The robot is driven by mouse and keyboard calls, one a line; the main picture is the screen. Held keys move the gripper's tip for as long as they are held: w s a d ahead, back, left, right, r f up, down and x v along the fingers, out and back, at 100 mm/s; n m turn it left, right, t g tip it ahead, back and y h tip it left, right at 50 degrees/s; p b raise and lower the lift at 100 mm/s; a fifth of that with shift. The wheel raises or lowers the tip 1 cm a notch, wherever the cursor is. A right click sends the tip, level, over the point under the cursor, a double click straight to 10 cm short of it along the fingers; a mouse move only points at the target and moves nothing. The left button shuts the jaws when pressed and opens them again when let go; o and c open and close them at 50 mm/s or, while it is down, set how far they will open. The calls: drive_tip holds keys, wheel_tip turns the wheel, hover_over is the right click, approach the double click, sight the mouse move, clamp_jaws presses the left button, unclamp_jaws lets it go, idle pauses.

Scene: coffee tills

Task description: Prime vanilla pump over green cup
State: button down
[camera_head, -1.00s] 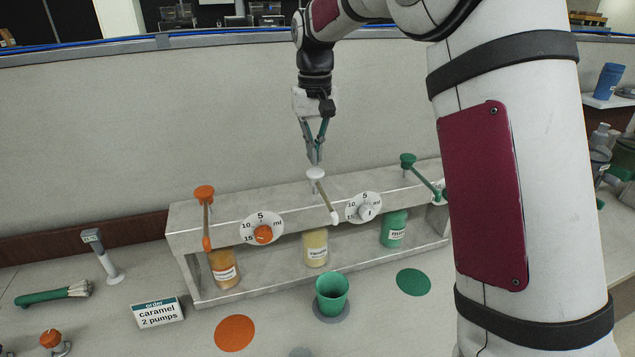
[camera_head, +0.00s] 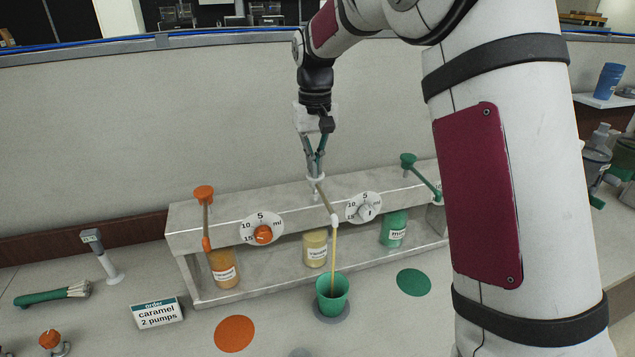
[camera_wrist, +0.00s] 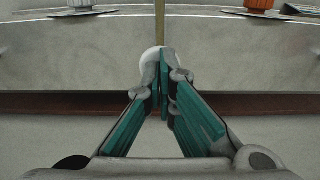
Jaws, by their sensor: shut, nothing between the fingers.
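The vanilla pump's white head (camera_wrist: 148,64) is under my gripper (camera_head: 315,176), whose shut, empty fingertips press down on it. The gripper also shows in the wrist view (camera_wrist: 164,60), with the white head partly hidden behind the fingers. The pump's spout (camera_head: 326,202) points forward and down. A thin pale yellow stream (camera_head: 334,250) runs from the spout into the green cup (camera_head: 332,296). The cup stands upright on a grey disc (camera_head: 332,315). The vanilla bottle (camera_head: 316,248) sits under the shelf, behind the cup.
The caramel pump (camera_head: 204,195) stands left and the green mint pump (camera_head: 408,160) right on the grey rack (camera_head: 345,189). An order sign (camera_head: 157,313) reads caramel 2 pumps. An orange disc (camera_head: 234,334) and a green disc (camera_head: 414,282) lie bare on the counter.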

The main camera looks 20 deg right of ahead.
drive_tip(key=shift+f, duration=0.3)
drive_tip(key=shift+r, duration=2.45)
wheel_tip(320, 180, up, 6)
